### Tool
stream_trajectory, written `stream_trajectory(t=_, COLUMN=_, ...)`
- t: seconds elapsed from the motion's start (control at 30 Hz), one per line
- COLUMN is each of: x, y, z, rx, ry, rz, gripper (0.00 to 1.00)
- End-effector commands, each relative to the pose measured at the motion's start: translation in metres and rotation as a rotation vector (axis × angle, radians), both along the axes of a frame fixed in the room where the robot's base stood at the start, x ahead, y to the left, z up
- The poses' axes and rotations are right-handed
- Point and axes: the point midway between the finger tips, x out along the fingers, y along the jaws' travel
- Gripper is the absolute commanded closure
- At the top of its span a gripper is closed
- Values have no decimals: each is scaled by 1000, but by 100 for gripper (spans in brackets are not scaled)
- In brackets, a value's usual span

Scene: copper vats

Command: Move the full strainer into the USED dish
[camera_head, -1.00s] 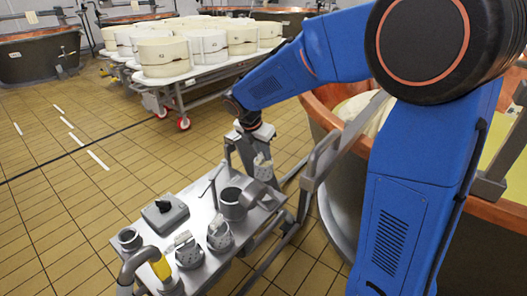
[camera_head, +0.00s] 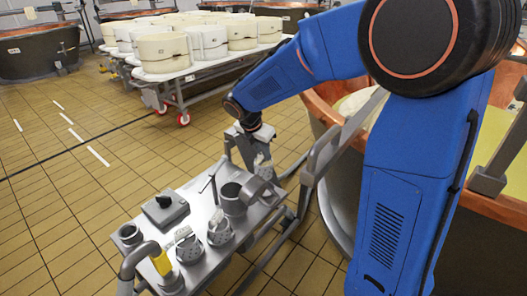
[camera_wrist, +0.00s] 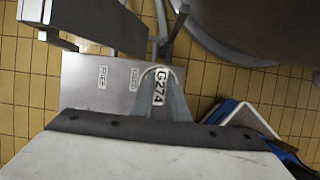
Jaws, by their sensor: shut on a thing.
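My gripper (camera_head: 258,148) is at the far right end of the metal cart. It is shut on the strainer (camera_head: 264,166), a small grey perforated pot with a pale tag. In the wrist view the tag (camera_wrist: 159,87) reads G274 and stands at the fingertips; the pot's contents are hidden. Beyond it lies a metal plate (camera_wrist: 88,98) with a FREE label (camera_wrist: 102,77) and a USED label (camera_wrist: 133,79). I cannot tell the dishes' edges apart. Two other perforated strainers with pale handles stand on the cart, one farther right (camera_head: 221,233) and one nearer (camera_head: 189,250).
The cart top (camera_head: 150,235) also holds a grey box with a black knob (camera_head: 165,209), a small cup (camera_head: 129,235), a larger dark-mouthed cup (camera_head: 232,199) and a pipe with a yellow band (camera_head: 161,264). A copper vat (camera_head: 325,110) stands to the right. Tiled floor is clear at left.

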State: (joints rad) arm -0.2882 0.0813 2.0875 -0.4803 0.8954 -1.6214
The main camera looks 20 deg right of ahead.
Motion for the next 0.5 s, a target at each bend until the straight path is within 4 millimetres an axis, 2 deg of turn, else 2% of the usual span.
stream_trajectory(t=0.5, x=0, y=0, z=-13, rx=0, ry=0, rz=0, gripper=100)
